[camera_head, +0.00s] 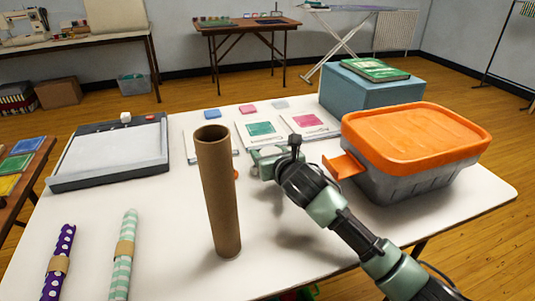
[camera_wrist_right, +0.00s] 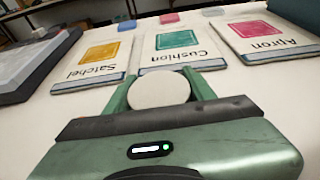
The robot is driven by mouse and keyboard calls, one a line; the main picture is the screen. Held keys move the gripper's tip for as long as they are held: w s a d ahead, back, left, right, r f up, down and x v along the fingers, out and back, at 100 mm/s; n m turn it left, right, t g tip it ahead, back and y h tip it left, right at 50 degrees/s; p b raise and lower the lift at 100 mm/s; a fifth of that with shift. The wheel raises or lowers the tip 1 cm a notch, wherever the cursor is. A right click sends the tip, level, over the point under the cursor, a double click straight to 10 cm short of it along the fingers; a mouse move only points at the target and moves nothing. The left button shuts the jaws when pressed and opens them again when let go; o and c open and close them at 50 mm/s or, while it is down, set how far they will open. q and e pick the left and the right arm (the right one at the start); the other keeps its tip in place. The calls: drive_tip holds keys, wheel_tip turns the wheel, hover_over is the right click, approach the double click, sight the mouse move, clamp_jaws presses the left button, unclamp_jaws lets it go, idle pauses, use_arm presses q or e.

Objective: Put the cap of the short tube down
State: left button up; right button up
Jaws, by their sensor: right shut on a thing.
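My right gripper (camera_head: 263,163) reaches in from the right over the white table. It is shut on a pale round cap (camera_wrist_right: 158,90), which shows between its fingers in the right wrist view. In the head view the cap is mostly hidden. An upright brown cardboard tube (camera_head: 219,195) stands left of the gripper, open at the top. A small orange bit (camera_head: 236,174) shows at the tube's right edge, mostly hidden behind it. I cannot tell which tube is the short one. My left gripper is not in view.
A grey bin with an orange lid (camera_head: 415,135) and orange side tray (camera_head: 343,166) stands on the right. Pattern cards (camera_head: 312,123) and a paper trimmer (camera_head: 112,155) lie behind. Two wrapped rolls (camera_head: 124,255) lie front left. The white table (camera_head: 175,220) is clear between rolls and tube.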

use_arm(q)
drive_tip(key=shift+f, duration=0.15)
use_arm(e)
drive_tip(key=shift+f, duration=0.1)
drive_tip(key=shift+f, duration=0.2)
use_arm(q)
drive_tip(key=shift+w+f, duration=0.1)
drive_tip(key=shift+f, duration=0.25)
use_arm(e)
drive_tip(key=o, duration=1.3)
drive_tip(key=shift+f, duration=0.1)
drive_tip(key=shift+r, duration=0.35)
drive_tip(key=p+v, duration=0.2)
drive_tip(key=v, duration=0.9)
drive_tip(key=shift+w+r, duration=0.1)
drive_tip(key=shift+r, duration=0.05)
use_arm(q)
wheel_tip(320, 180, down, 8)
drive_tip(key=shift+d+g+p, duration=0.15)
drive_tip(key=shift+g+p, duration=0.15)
use_arm(e)
drive_tip(key=shift+s+d+r, duration=0.1)
drive_tip(key=shift+s+d, duration=0.05)
drive_tip(key=shift+s, duration=0.45)
